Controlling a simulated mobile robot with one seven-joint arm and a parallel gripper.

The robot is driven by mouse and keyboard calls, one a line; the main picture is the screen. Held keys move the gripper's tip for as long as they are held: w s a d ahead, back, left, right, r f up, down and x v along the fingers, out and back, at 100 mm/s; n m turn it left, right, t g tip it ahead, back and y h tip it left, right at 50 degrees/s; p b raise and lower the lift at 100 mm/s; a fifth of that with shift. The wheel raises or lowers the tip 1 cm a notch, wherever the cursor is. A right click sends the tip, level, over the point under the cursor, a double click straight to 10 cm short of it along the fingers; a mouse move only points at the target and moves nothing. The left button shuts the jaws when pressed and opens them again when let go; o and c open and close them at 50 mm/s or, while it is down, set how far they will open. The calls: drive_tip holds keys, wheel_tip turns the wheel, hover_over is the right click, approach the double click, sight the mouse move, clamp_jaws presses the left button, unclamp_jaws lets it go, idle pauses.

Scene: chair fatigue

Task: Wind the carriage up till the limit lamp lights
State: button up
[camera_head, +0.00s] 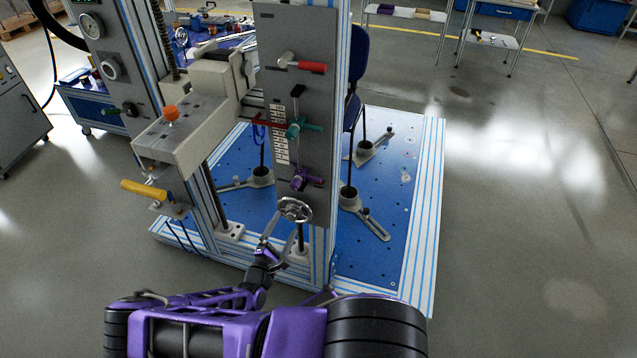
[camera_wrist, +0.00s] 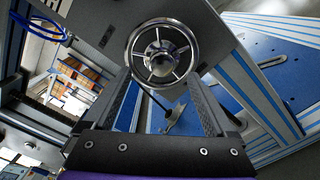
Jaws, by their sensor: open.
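A chrome spoked handwheel (camera_head: 295,210) sits low on the grey panel (camera_head: 280,45) of the test rig. In the wrist view the handwheel (camera_wrist: 162,52) faces me, just beyond my fingertips. My gripper (camera_wrist: 162,85) is open, with one finger on each side below the wheel's hub; I cannot tell whether they touch the rim. In the head view my gripper (camera_head: 273,238) is just below and left of the wheel. The grey carriage (camera_head: 185,130) is on the rig's upright at left, with an orange dome (camera_head: 170,113) on top. I cannot tell which part is the limit lamp.
Red-handled (camera_head: 312,67), teal (camera_head: 300,128) and purple (camera_head: 302,178) levers stick out from the panel above the wheel. A yellow handle (camera_head: 145,190) juts out below the carriage. The blue bed (camera_head: 385,215) lies behind. Open floor is at right.

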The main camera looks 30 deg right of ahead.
drive_tip(key=n, duration=0.3)
drive_tip(key=shift+f, duration=0.1)
